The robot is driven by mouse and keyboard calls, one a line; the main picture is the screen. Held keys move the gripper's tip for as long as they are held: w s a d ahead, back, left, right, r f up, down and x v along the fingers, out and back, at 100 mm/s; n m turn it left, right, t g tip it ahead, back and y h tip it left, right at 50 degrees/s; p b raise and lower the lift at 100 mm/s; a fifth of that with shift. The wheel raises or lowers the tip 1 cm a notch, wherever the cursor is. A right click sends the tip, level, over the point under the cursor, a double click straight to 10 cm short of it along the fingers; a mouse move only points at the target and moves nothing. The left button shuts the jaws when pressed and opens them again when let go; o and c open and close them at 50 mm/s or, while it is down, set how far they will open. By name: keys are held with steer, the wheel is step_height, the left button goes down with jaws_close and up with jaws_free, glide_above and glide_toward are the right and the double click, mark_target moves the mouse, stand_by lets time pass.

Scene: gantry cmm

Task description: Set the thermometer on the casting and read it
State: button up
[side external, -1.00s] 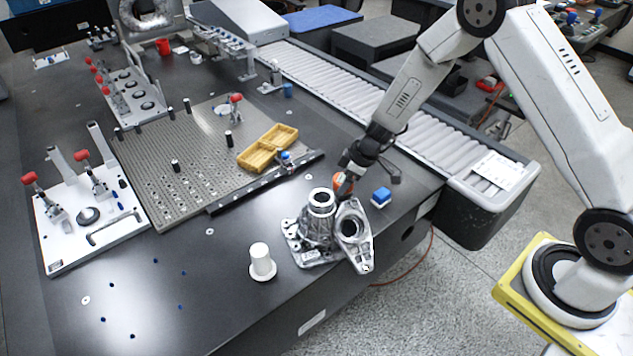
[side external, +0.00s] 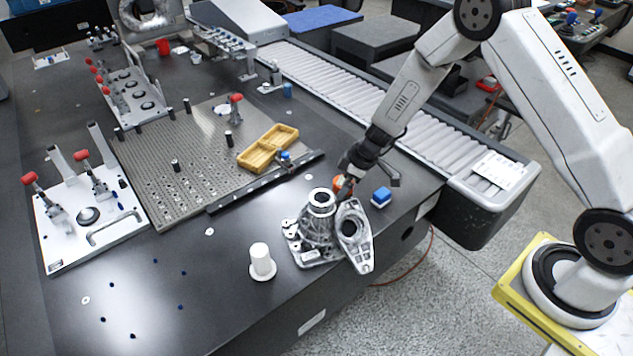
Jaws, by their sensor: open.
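The casting (side external: 318,235) is a grey metal housing with a round upright bore and a flat flange leaning at its right side. It stands near the front right edge of the dark table. My gripper (side external: 342,188) is open, low and just behind the casting's top, and its fingertips are partly hidden. A small orange thing (side external: 339,182) shows at the fingers; I cannot tell whether it is the thermometer or whether it touches the casting. No thermometer can be clearly made out.
A white cylinder on a round base (side external: 261,262) stands left of the casting. A yellow tray (side external: 268,148) sits on the perforated plate (side external: 180,165). A roller conveyor (side external: 420,130) runs behind. The front left table is mostly clear.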

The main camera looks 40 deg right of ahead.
steer(key=v, duration=1.2)
stand_by(0.3)
steer(key=shift+r, duration=0.1)
stand_by(0.4)
steer(key=s+a+r+m+h, duration=0.1)
steer(key=s+a+r+m, duration=0.1)
steer(key=s, duration=0.6)
steer(key=s+a+r+m+g+h, duration=0.1)
steer(key=s+r+m, duration=0.2)
steer(key=s+m, duration=0.2)
steer(key=s, duration=0.3)
steer(key=shift+s+a+m+h, duration=0.3)
steer(key=shift+s+a+h, duration=0.1)
